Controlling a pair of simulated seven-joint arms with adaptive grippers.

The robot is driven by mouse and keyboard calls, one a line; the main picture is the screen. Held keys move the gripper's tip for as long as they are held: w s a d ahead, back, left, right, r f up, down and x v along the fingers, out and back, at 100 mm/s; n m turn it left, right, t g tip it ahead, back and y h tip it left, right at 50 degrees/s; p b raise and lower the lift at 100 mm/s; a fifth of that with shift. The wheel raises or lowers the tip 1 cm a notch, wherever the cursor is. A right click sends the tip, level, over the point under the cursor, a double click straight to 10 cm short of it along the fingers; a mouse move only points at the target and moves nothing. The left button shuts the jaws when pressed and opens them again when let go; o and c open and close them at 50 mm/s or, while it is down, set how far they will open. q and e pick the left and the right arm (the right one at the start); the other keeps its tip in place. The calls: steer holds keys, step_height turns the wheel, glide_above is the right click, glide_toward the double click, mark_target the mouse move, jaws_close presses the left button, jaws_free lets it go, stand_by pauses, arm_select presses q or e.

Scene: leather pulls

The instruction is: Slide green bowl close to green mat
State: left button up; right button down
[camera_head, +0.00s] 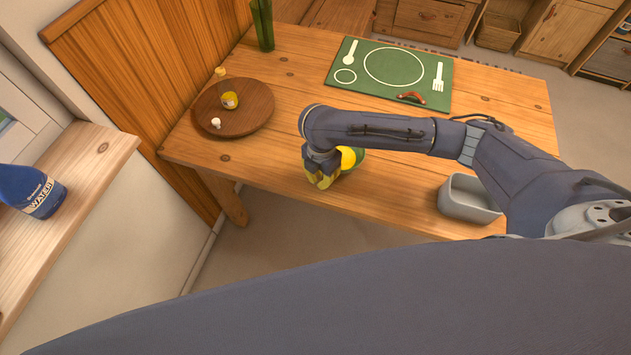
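The green mat (430,70) lies flat at the back of the wooden table, with a white plate outline, fork and spoon on it. A green rounded thing, probably the green bowl (360,161), shows just under my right forearm, with something yellow (347,157) at its left side. The arm hides most of it, so its shape is unclear. My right gripper (323,183) points down at the table's front edge, left of the green thing and close to it. Whether they touch, and how far the fingers are apart, I cannot tell. My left gripper is not in view.
A brown curved piece (411,97) lies on the mat's front edge. A round wooden tray (255,115) with small items is at left, a tall green glass (263,25) behind it. A grey container (468,200) stands front right. Table between tray and mat is clear.

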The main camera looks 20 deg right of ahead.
steer(key=shift+w+d, duration=0.15)
steer(key=shift+d, duration=0.1)
steer(key=w+d, duration=0.4)
steer(key=d, duration=0.2)
steer(key=w+d, duration=0.4)
steer(key=d, duration=0.2)
steer(key=w+d, duration=0.5)
steer(key=d, duration=0.1)
steer(key=shift+w+d, duration=0.1)
steer(key=shift+d, duration=0.2)
